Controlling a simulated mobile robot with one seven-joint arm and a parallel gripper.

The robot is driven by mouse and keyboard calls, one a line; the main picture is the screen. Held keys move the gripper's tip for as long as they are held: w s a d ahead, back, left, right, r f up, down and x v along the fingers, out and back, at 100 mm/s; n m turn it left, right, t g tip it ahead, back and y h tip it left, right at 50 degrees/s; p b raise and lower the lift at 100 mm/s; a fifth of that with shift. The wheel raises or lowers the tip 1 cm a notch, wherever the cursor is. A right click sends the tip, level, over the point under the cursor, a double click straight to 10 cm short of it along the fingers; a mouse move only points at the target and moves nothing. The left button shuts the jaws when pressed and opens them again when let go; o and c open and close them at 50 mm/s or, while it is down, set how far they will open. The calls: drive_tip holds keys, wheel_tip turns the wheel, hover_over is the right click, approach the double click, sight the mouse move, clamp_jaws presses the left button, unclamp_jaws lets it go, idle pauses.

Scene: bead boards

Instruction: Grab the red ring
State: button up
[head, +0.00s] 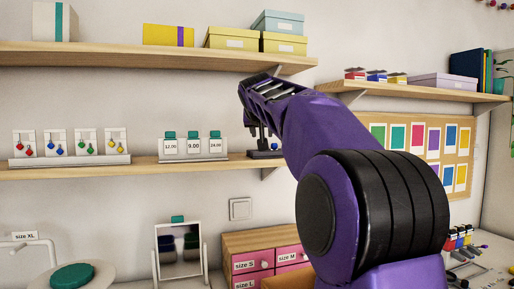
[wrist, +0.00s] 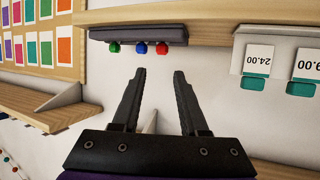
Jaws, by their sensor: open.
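The red ring (wrist: 162,48) is a small red piece at the right end of a dark holder (wrist: 138,35) in the wrist view, which shows the scene upside down. A blue ring (wrist: 141,48) and a green ring (wrist: 115,47) stand beside it. My gripper (wrist: 159,72) is open and empty, its fingertips apart from the holder in that picture. The red ring lies just past the fingertips, nearer the right finger. In the head view, my gripper (head: 257,133) points down over the dark holder (head: 265,154) on the middle shelf; the red ring cannot be made out there.
A stand with price cards (head: 193,157) is left of the holder on the middle shelf (head: 150,170). An earring stand (head: 70,160) is farther left. The upper shelf (head: 150,59) carries boxes. A right shelf (head: 430,92) and a card board (head: 410,118) are nearby.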

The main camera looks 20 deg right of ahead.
drive_tip(key=p+x, duration=0.1)
drive_tip(key=x, duration=0.8)
drive_tip(key=shift+a+f+p, duration=0.1)
drive_tip(key=shift+a+p, duration=0.05)
drive_tip(key=shift+p, duration=0.15)
clamp_jaws()
